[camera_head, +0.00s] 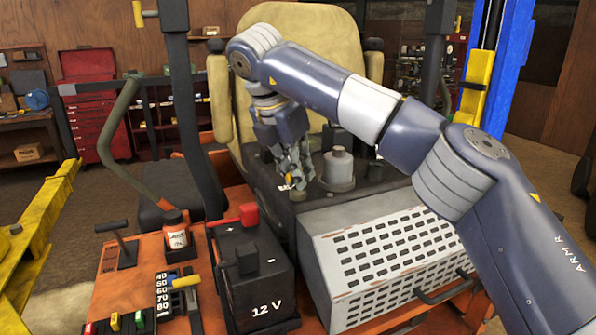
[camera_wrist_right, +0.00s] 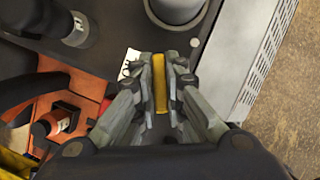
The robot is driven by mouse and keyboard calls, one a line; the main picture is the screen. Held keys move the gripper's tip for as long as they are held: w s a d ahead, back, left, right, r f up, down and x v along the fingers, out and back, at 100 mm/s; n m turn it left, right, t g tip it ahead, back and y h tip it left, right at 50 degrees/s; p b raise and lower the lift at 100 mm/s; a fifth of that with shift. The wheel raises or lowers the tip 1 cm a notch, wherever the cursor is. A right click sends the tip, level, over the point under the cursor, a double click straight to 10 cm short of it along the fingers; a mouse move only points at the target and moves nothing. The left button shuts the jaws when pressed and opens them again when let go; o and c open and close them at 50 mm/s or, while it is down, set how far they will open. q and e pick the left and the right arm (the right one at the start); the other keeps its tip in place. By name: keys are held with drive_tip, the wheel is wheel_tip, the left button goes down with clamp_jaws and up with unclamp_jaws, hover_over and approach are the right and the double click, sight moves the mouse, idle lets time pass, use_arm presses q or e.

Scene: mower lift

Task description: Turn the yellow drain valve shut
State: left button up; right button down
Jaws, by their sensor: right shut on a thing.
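The yellow drain valve (camera_wrist_right: 160,85) shows in the right wrist view as a narrow yellow handle between the fingers of my right gripper (camera_wrist_right: 162,100). The fingers are shut on it, one on each side. In the head view my right gripper (camera_head: 296,183) points down at the top of the black box (camera_head: 265,189) in front of the seat, and only a small yellow bit shows at its fingertips. The valve's base is hidden by the fingers. My left gripper is not in view.
A grey cylinder (camera_head: 338,166) stands close beside my right gripper. A perforated grey cover (camera_head: 385,258) lies in front. A 12 V battery (camera_head: 255,280) with a red terminal cap (camera_head: 249,213), a small bottle (camera_head: 176,232) and a yellow-handled lever (camera_head: 186,281) are at the left front.

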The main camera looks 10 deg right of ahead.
drive_tip(key=m, duration=0.1)
drive_tip(key=m+g+p, duration=0.1)
drive_tip(key=m, duration=0.1)
drive_tip(key=m+p, duration=0.1)
drive_tip(key=shift+r+m+g+h, duration=0.25)
drive_tip(key=shift+m+g+h, duration=0.05)
drive_tip(key=shift+m+g, duration=0.1)
drive_tip(key=shift+p, duration=0.35)
drive_tip(key=c, duration=1.8)
unclamp_jaws()
drive_tip(key=shift+o, duration=0.7)
drive_tip(key=shift+f, duration=0.1)
drive_tip(key=shift+f, duration=0.1)
drive_tip(key=v, duration=0.7)
drive_tip(key=shift+r, duration=0.3)
